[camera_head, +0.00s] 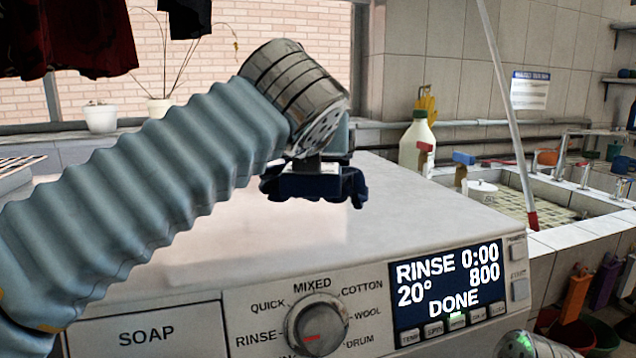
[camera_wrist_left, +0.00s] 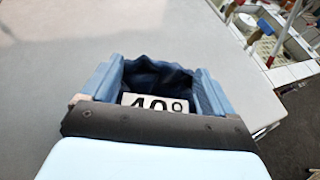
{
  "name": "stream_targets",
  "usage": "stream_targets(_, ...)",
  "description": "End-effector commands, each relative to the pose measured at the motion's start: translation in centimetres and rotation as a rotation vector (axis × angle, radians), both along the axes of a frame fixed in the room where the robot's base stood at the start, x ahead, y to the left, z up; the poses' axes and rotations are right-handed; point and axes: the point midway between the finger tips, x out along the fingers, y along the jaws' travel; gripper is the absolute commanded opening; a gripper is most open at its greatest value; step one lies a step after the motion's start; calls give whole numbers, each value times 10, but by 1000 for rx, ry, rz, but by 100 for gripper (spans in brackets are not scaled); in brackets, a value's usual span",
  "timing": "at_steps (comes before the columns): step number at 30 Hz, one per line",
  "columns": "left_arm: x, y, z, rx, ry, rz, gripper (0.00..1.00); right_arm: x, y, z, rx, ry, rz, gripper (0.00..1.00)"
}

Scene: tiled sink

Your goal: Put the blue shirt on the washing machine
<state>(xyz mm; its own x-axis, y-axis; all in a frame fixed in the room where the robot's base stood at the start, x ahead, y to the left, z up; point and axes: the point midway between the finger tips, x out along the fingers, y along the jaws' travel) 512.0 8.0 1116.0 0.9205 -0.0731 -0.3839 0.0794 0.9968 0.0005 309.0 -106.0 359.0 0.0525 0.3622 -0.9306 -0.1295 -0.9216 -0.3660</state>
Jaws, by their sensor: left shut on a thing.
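The blue shirt is a small bunched dark navy cloth (camera_head: 345,187) over the far middle of the washing machine's pale top. My left gripper (camera_head: 312,180) points down and is shut on it. In the left wrist view, the dark cloth (camera_wrist_left: 150,73) shows between the two light-blue fingers, with a white "40°" label (camera_wrist_left: 155,103) in front of it. I cannot tell whether the cloth touches the top. The washing machine (camera_head: 440,205) has a dial and a display reading "RINSE 0:00" and "DONE". My right gripper is not in view.
The machine's top is clear around the shirt. A white bottle (camera_head: 417,145) stands behind its far right edge. A tiled sink (camera_head: 560,225) with a leaning pole (camera_head: 508,110) is to the right. Potted plants (camera_head: 101,117) stand at the back left, below dark hanging clothes (camera_head: 85,40).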

Motion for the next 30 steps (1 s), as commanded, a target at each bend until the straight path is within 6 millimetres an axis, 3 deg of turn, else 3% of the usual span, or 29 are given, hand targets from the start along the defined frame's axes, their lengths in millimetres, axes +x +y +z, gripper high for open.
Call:
stream_targets(9,24,-7,-31,2,2,1,50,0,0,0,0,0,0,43)
stream_targets(15,23,-7,-58,1,-1,0,50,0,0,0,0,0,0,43)
stream_targets(26,23,-7,-62,-1,-1,0,50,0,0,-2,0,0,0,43)
stream_targets(27,23,-7,-63,0,0,0,90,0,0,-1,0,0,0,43)
stream_targets(30,23,-7,-62,0,0,0,100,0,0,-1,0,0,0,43)
